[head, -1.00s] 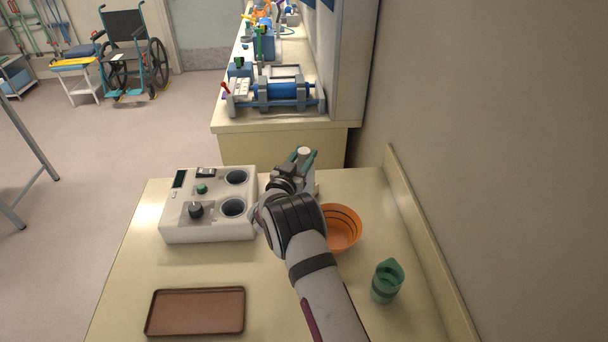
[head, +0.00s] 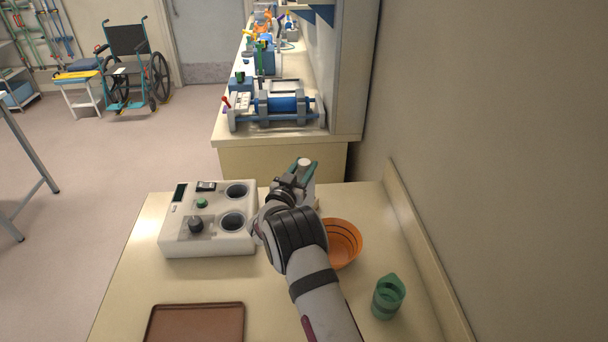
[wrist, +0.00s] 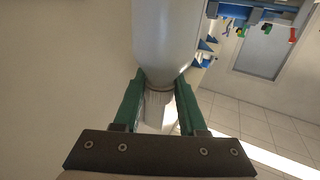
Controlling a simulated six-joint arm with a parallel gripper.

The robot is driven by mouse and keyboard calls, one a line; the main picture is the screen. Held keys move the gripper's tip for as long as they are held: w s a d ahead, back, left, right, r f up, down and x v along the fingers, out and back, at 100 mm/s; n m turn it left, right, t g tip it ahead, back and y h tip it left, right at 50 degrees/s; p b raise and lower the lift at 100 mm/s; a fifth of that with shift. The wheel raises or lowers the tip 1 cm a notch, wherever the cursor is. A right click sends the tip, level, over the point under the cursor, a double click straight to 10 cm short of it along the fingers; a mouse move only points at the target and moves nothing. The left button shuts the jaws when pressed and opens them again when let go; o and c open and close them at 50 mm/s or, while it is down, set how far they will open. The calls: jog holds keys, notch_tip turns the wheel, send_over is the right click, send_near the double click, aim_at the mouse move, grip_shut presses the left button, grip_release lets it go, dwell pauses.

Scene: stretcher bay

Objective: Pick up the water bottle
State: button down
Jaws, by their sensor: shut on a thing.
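The water bottle (wrist: 165,40) is pale grey-white and smooth. In the wrist view its wide body fills the upper middle. My gripper (wrist: 160,82) has green fingers on both sides of its narrower neck and is shut on it. In the head view my gripper (head: 304,167) is at the far edge of the table, with the bottle's pale round top (head: 305,162) between the green fingers. My arm and wrist hide most of the bottle there. I cannot tell whether its base touches the table.
A white device (head: 210,243) with two round wells stands left of my arm. An orange bowl (head: 345,240) is close on the right, with a green cup (head: 388,298) nearer. A brown tray (head: 195,325) lies front left. A wall borders the table (head: 140,270) on the right.

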notch_tip(320, 180, up, 3)
jog(key=shift+r, duration=0.2)
jog(key=s+d+r+n+t+y, duration=0.2)
jog(key=d+r+n+y, duration=0.35)
jog(key=d, duration=0.55)
jog(key=shift+m+y, duration=0.55)
jog(key=shift+y, duration=0.2)
jog(key=w+a+f, duration=0.1)
jog(key=a, duration=0.2)
jog(key=w+a+f, duration=0.2)
jog(key=a, duration=0.2)
jog(key=w+a+f, duration=0.1)
jog(key=a+f, duration=0.1)
jog(key=a, duration=0.1)
jog(key=shift+w+a+f, duration=0.25)
jog(key=shift+w+a, duration=0.1)
jog(key=shift+w, duration=0.05)
notch_tip(320, 180, down, 3)
jog(key=shift+w+a+f, duration=0.1)
jog(key=shift+f, duration=0.4)
